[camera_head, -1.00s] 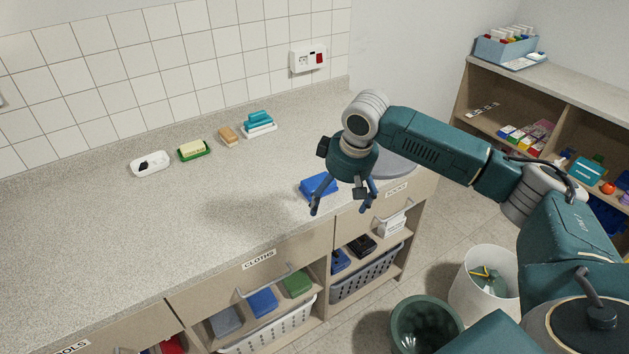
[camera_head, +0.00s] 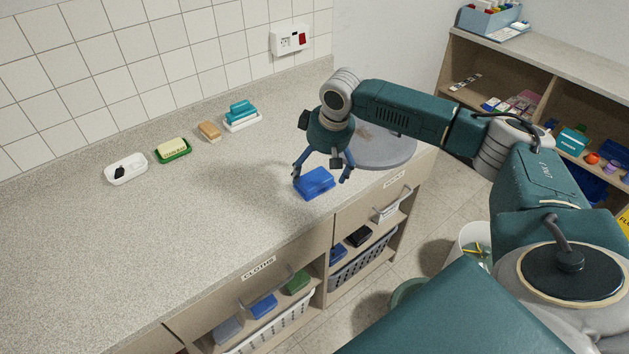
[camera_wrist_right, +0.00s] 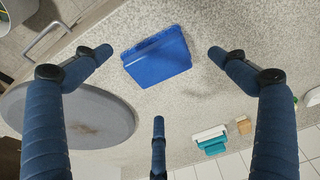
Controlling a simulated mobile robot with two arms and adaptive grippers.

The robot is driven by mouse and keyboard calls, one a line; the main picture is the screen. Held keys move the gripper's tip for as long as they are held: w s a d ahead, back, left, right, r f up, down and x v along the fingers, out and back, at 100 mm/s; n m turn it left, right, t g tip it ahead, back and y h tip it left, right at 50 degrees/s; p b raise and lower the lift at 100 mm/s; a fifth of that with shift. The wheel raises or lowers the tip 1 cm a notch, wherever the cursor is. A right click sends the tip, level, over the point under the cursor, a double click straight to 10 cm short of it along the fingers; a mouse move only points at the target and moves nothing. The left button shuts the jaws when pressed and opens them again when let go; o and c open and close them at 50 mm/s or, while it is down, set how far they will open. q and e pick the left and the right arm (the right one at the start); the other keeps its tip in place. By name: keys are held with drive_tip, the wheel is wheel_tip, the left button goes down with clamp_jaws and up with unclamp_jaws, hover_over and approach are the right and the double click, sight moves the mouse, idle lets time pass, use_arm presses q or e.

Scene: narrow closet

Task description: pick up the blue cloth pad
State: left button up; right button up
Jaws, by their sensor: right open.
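The blue cloth pad (camera_head: 315,183) lies on the speckled counter near its front edge, left of a round grey disc. It also shows in the right wrist view (camera_wrist_right: 157,57), whole and uncovered. My right gripper (camera_head: 322,176) is open just above the pad, its fingers spread to either side of it. In the right wrist view the fingertips of my right gripper (camera_wrist_right: 158,82) stand apart, with the pad beyond and between them, and nothing is held. I cannot tell whether any fingertip touches the pad. My left gripper is not in view.
The round grey disc (camera_head: 385,150) lies right of the pad. A white dish (camera_head: 137,166), a green soap dish (camera_head: 178,157), a tan block (camera_head: 209,131) and a teal-topped white holder (camera_head: 241,121) stand along the back. Below are open shelves with baskets (camera_head: 368,264). The counter's left side is clear.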

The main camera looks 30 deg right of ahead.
sight(315, 178)
drive_tip(key=p+x, duration=0.1)
drive_tip(key=x, duration=0.4)
drive_tip(key=shift+d+p, duration=0.1)
drive_tip(key=shift+p, duration=0.3)
drive_tip(key=shift+c, duration=1.4)
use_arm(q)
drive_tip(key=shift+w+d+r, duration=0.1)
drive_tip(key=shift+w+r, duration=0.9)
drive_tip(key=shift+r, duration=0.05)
use_arm(e)
drive_tip(key=c, duration=1.2)
